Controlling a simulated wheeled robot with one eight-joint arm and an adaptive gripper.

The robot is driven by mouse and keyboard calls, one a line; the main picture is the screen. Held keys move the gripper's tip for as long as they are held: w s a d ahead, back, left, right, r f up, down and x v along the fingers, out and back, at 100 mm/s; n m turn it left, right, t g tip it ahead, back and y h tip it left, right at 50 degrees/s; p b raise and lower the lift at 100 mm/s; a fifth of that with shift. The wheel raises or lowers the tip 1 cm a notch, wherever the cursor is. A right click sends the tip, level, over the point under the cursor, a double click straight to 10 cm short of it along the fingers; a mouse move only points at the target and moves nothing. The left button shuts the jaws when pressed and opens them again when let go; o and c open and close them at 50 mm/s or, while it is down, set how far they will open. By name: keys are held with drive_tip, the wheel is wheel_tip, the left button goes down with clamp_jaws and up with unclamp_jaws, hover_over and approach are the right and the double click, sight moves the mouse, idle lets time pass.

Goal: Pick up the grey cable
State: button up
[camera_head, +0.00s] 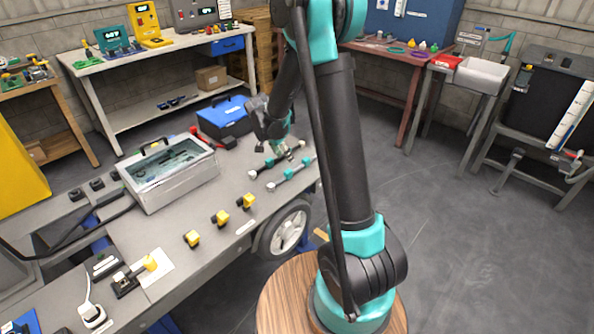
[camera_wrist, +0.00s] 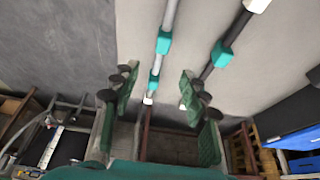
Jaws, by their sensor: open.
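The grey cable (camera_head: 290,175) lies straight on the grey bench top near its right end, with teal bands and pale ends. It also shows in the wrist view (camera_wrist: 168,20), running down between my fingers. A similar black cable (camera_head: 266,167) lies beside it and shows to its right in the wrist view (camera_wrist: 233,30). My gripper (camera_head: 284,152) is over the right ends of the two cables. In the wrist view my gripper (camera_wrist: 157,88) is open, with green pads on either side of the grey cable's line. I cannot tell how high it is above the cable.
A blue toolbox (camera_head: 224,118) stands behind my gripper on the bench. A silver glass-lidded case (camera_head: 172,190) and several yellow-and-black parts (camera_head: 220,217) are to the left. The bench ends just right of the cables, with open floor (camera_head: 450,240) beyond.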

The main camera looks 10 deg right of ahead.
sight(290, 170)
drive_tip(key=x, duration=0.5)
drive_tip(key=shift+d+f, duration=0.1)
drive_tip(key=shift+f, duration=0.1)
drive_tip(key=shift+a+x, duration=0.15)
drive_tip(key=shift+x, duration=1.15)
drive_tip(key=shift+a+x, duration=0.15)
drive_tip(key=shift+x, duration=1.2)
drive_tip(key=shift+f, duration=0.1)
clamp_jaws()
